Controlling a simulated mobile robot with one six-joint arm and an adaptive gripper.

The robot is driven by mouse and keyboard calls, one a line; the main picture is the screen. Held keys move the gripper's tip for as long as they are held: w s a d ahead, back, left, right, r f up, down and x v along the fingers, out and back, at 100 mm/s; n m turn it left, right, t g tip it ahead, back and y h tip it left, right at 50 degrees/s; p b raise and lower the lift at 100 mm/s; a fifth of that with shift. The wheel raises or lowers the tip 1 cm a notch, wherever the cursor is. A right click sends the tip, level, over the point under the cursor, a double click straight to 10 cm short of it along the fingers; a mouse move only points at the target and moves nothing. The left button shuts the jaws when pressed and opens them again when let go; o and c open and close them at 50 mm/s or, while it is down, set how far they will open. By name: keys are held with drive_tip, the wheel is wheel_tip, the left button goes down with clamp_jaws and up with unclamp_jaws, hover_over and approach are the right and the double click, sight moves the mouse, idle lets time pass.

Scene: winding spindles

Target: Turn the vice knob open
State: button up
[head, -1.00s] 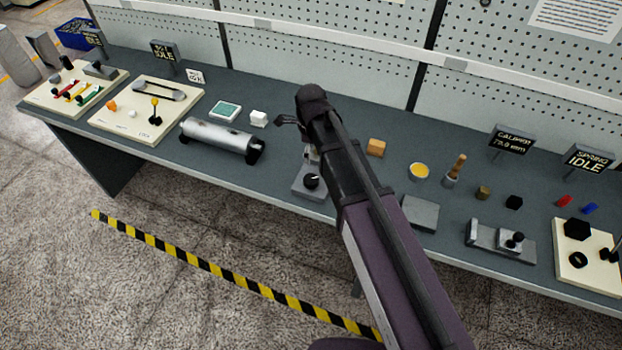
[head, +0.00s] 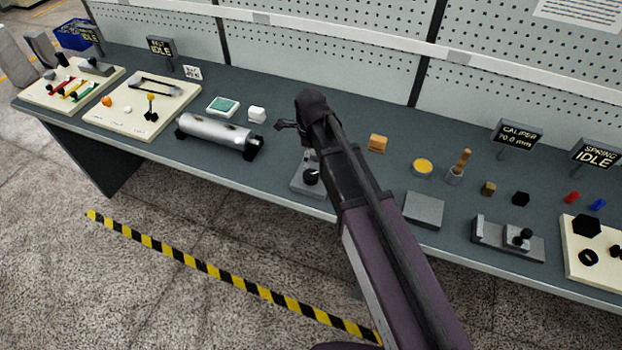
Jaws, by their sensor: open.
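A grey metal block with a round black knob (head: 311,177) sits near the front edge of the bench, partly hidden behind my arm. Another grey fixture with a black knob (head: 520,238) stands to the right of my arm, below the caliper display (head: 517,138).
A pegboard wall (head: 320,60) stands behind.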

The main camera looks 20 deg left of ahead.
sight(311, 174)
drive_tip(key=shift+f+b, duration=4.45)
drive_tip(key=shift+f, duration=0.25)
drive_tip(key=c, duration=1)
